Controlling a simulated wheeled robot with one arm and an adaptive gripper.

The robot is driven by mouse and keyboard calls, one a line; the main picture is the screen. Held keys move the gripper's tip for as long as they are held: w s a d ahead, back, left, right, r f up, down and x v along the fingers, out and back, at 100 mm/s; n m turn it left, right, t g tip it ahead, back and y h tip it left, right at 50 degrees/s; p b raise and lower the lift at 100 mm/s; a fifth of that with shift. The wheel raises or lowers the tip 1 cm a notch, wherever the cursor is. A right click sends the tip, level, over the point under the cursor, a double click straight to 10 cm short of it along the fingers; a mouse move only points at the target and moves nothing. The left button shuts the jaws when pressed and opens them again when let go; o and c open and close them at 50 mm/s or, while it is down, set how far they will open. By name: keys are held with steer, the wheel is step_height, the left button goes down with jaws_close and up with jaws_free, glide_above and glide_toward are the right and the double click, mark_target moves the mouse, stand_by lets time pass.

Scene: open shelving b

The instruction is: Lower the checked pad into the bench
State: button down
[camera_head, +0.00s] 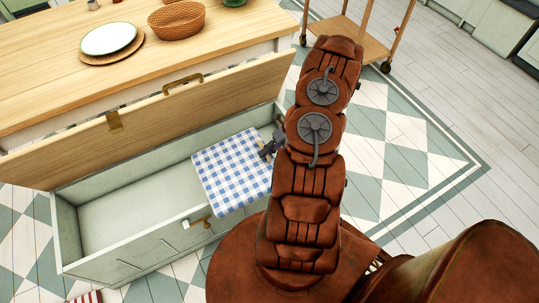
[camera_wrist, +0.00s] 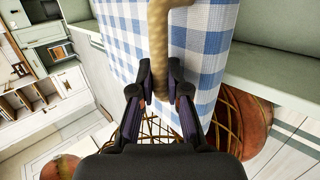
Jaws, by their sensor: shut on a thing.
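The checked pad (camera_head: 228,172) is blue and white and is held over the right part of the open bench (camera_head: 62,232). It overlaps the bench's front rim in the head view; its height above the floor of the bench is hard to tell. My gripper (camera_head: 268,149) is at the pad's right edge. In the wrist view my gripper (camera_wrist: 161,88) is closed around a tan braided strip that runs along the checked pad (camera_wrist: 207,45). The pad's far underside is hidden.
The bench's wooden lid (camera_head: 150,106) stands raised at the back. Behind it is a wooden table (camera_head: 60,62) with a plate (camera_head: 109,38) and a wicker basket (camera_head: 177,20). A wooden cart (camera_head: 345,33) stands at the upper right. The bench's left interior is empty.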

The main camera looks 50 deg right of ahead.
mark_target(261, 144)
steer(key=shift+w+d+p, duration=0.15)
steer(key=shift+w+d, duration=0.1)
steer(key=shift+w, duration=0.4)
steer(key=shift+w+d+p, duration=0.2)
steer(key=shift+w, duration=0.5)
steer(key=shift+w+d+p, duration=0.15)
steer(key=shift+w+d, duration=0.1)
steer(key=shift+w, duration=0.4)
steer(key=shift+w+d+p, duration=0.1)
steer(key=shift+w+d, duration=0.25)
steer(key=shift+w, duration=0.8)
steer(key=shift+w+d+p, duration=0.15)
steer(key=shift+w+d, duration=0.15)
steer(key=shift+w, duration=0.8)
steer(key=shift+w+d+p, duration=0.1)
steer(key=shift+w+d, duration=0.25)
steer(key=shift+w, duration=0.8)
steer(key=shift+s+f+b, duration=0.1)
steer(key=shift+f+b, duration=1.6)
steer(key=shift+f, duration=1.85)
steer(key=shift+f+b, duration=3.25)
steer(key=shift+f, duration=1.65)
steer(key=c, duration=1.1)
jaws_free()
steer(key=shift+d, duration=0.1)
steer(key=v, duration=1.1)
steer(key=shift+s+d+r, duration=0.15)
steer(key=shift+d+r, duration=0.05)
steer(key=shift+r, duration=0.15)
